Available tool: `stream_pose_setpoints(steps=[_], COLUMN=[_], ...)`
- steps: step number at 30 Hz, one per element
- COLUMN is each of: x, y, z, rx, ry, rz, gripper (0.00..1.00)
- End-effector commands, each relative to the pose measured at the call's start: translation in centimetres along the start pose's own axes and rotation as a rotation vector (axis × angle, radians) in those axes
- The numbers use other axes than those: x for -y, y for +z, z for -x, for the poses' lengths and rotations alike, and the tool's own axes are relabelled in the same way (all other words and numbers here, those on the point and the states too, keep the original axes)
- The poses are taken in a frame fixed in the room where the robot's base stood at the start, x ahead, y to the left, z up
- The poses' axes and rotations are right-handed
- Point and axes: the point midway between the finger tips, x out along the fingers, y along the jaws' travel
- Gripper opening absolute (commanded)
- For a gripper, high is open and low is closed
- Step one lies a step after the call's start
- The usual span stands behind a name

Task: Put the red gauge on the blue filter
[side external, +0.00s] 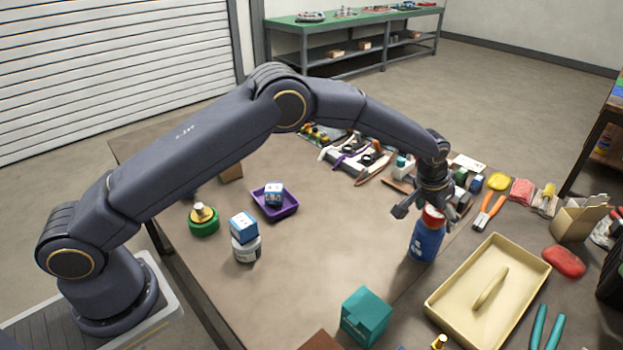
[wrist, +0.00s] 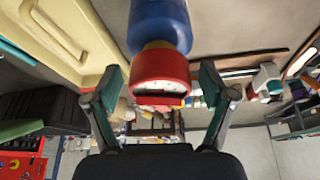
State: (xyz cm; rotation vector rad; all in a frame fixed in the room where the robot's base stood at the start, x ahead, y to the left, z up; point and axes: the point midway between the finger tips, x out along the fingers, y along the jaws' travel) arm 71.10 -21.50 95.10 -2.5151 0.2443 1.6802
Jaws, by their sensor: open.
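The blue filter (side external: 426,243) stands upright on the table, right of the middle in the side view. It also shows at the top of the wrist view (wrist: 160,22). The red gauge (side external: 433,214) sits on top of the blue filter. In the wrist view the red gauge (wrist: 160,75) shows its white dial face, with a yellow part between it and the filter. My gripper (side external: 422,212) is over the filter with its fingers around the gauge. In the wrist view my gripper (wrist: 160,92) is open, with a gap between each finger and the gauge.
A cream tray (side external: 455,308) lies to the right of the filter. A teal box (side external: 366,316) stands in front. A purple tray (side external: 268,209) with a blue-and-white box, and a white jar (side external: 247,250), stand left. Many items crowd the back. The table's middle is clear.

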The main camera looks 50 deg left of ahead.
Motion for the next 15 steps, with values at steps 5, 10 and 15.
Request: stream_pose_setpoints(steps=[5, 10, 15], x=[0.0, 0.0, 0.0], y=[-0.1, -0.3, -0.3], z=[0.1, 1.9, 5.7], rx=[-0.001, -0.003, -0.005], ry=[0.000, 0.001, 0.001], rz=[0.000, 0.000, 0.000], gripper=[0.82, 0.82, 0.82])
